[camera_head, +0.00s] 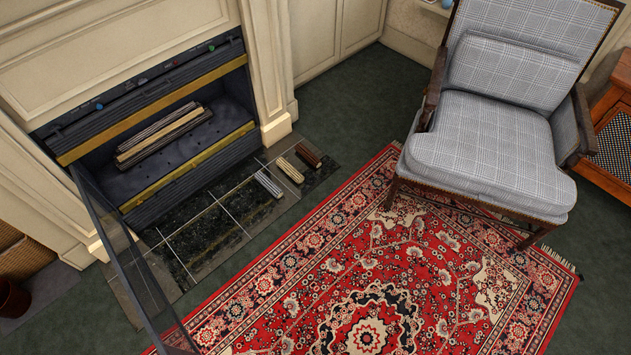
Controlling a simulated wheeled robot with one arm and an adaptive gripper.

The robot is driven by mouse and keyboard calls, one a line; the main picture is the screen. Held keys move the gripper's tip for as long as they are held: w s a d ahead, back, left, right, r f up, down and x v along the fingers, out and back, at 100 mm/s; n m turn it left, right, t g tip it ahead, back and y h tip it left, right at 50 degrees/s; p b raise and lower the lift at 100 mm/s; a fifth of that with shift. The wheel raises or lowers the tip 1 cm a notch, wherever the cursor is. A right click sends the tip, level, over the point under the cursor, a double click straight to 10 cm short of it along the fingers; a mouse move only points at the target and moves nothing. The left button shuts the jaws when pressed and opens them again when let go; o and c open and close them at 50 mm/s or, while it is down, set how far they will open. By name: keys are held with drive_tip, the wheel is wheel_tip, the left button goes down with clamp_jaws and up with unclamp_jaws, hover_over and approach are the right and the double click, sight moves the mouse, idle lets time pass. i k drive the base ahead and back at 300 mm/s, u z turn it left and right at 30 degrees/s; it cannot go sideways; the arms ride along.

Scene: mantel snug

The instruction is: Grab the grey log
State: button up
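A short grey log (268,184) lies on the dark tiled hearth (205,236) in front of the fireplace, near the hearth's right end. A pale tan log (290,170) lies beside it to the right, and a dark brown log (307,155) lies further right; the three are in a row with small gaps between them. More logs (163,134), some greyish, brown and tan, lie stacked inside the firebox. My gripper is not in view.
The fireplace's glass door (128,262) stands open, swung out over the hearth's left side. A plaid armchair (490,150) stands at the right on a red patterned rug (300,262). The rug's middle is clear. A wicker basket (22,258) is at the far left.

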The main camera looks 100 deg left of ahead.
sight(264, 180)
drive_tip(key=i, duration=0.75)
drive_tip(key=u, duration=3.7)
drive_tip(key=i, duration=1.85)
drive_tip(key=u, duration=1.15)
